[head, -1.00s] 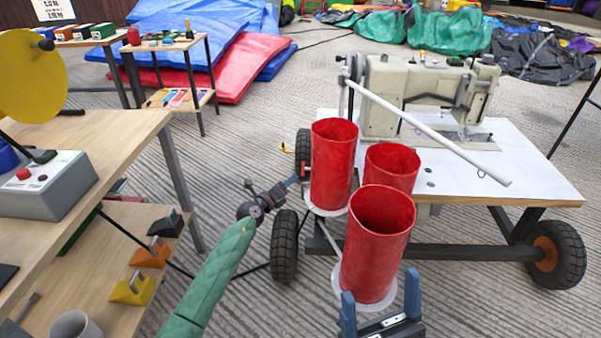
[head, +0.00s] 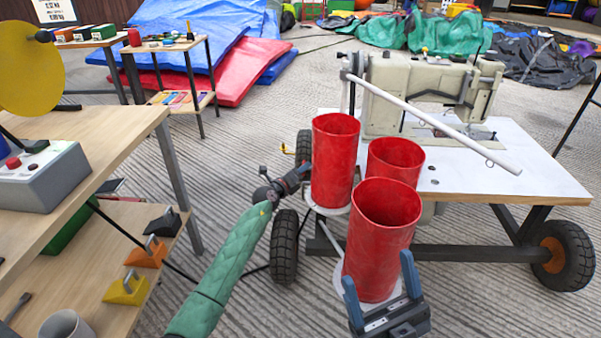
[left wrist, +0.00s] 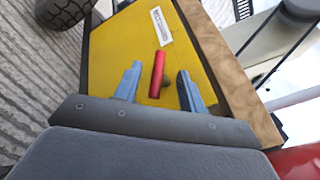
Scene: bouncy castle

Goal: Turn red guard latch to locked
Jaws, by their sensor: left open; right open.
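The red guard latch (left wrist: 157,74) is a short red bar on a yellow panel (left wrist: 112,62), seen in the left wrist view. It points nearly straight up in that picture, with a slight lean. My left gripper (left wrist: 160,88) is open, with one blue finger on each side of the latch and gaps showing on both sides. In the head view my left gripper (head: 300,176) is at the left side of the sewing machine table, and the latch is hidden there. My right gripper (head: 380,285) is open and empty in front of the nearest red cylinder.
Red cylinders (head: 386,214) stand at the left side of the wheeled table (head: 540,180), close to both grippers. A sewing machine (head: 420,90) is on top. A wooden shelf unit (head: 110,140) stands left. A white label (left wrist: 161,27) is on the panel.

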